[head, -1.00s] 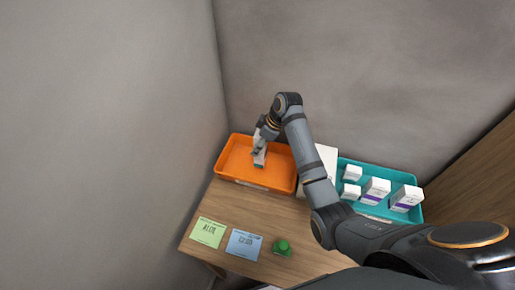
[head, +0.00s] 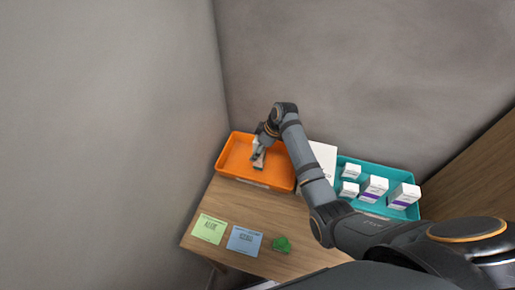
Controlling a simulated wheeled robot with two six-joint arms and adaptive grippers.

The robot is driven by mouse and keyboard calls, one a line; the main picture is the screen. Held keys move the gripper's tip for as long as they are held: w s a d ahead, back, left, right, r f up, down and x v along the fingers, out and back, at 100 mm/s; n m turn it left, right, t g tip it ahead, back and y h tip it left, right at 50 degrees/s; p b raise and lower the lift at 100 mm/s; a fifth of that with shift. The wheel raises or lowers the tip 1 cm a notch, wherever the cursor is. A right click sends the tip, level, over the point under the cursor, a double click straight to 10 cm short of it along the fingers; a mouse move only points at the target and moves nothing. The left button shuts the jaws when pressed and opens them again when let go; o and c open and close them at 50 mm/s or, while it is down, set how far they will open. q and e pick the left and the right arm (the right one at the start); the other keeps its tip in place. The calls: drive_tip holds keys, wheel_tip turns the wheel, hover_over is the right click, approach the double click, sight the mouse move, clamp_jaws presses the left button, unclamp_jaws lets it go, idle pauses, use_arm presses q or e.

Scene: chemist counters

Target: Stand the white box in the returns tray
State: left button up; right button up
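An orange tray (head: 228,167) stands at the back left of the wooden counter. My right arm reaches in from the right, and its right gripper (head: 259,156) points down inside this tray. A small white box with a green band (head: 258,163) shows at the fingertips, low in the tray. The fingers appear closed on it; they hide part of it, and I cannot tell if it touches the tray floor. My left gripper is not in view.
A teal tray (head: 408,213) with several white boxes, some purple-banded, stands at the right. A white sheet or panel (head: 325,158) is between the trays, partly behind my arm. A green card (head: 209,229), a blue card (head: 244,241) and a green object (head: 282,244) lie in front.

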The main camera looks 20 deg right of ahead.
drive_tip(key=b+v, duration=0.1)
drive_tip(key=v, duration=1.1)
drive_tip(key=shift+b, duration=0.35)
